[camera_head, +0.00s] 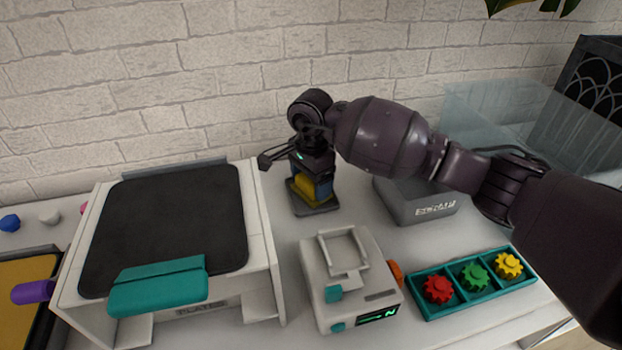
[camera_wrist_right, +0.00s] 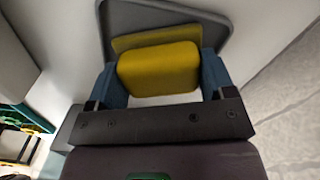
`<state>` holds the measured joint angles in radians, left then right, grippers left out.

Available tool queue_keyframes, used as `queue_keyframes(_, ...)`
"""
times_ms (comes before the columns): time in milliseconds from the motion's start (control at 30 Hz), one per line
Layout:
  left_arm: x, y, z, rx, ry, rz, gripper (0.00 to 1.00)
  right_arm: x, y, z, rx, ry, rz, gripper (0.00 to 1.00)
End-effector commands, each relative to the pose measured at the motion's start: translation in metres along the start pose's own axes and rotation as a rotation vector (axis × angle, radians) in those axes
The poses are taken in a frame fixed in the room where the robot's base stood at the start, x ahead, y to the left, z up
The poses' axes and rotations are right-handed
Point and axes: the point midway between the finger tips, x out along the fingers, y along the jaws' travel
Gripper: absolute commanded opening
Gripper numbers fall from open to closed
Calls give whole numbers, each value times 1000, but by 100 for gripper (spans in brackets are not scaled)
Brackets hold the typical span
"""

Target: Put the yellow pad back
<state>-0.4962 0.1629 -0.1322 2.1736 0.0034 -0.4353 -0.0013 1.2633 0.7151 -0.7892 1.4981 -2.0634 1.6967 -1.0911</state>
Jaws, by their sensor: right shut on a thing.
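The yellow pad (camera_head: 305,186) is at the back of the table, under my right gripper (camera_head: 311,182). In the right wrist view the yellow pad (camera_wrist_right: 159,69) sits between the two blue fingers of my right gripper (camera_wrist_right: 160,75), which is shut on it. A flat dark grey holder (camera_head: 318,210) lies directly beneath the pad; its rim also shows in the right wrist view (camera_wrist_right: 190,12). I cannot tell whether the pad touches the holder. My left gripper is not in view.
A white machine with a black top (camera_head: 170,220) and teal handle stands left. A small grey device (camera_head: 350,285) is in front of the holder. A teal tray (camera_head: 430,312) with red, green and yellow gears lies right. A grey box (camera_head: 410,205) stands under my right arm.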

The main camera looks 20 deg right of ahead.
Motion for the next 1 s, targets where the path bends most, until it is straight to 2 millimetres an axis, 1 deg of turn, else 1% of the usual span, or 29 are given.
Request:
queue_keyframes(33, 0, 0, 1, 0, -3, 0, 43, 3, 0, 0, 0, 0, 1, 54)
queue_keyframes(67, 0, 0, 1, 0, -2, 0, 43, 2, 0, 0, 0, 0, 1, 80)
queue_keyframes(100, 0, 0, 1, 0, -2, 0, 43, 2, 0, 0, 0, 0, 1, 87)
queue_keyframes(200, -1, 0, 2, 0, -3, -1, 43, 2, 0, 0, 0, 0, 1, 100)
queue_keyframes(433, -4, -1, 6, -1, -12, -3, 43, 0, 0, 0, 0, 0, 1, 100)
queue_keyframes(567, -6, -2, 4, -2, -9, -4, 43, -9, 0, 0, 0, 2, -1, 100)
queue_keyframes(667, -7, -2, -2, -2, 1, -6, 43, -25, 0, -1, 0, 4, -5, 100)
queue_keyframes(900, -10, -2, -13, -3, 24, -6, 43, -74, 0, 0, 0, 4, -7, 100)
queue_keyframes(1000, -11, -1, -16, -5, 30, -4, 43, -90, 0, -1, 1, 4, -5, 100)
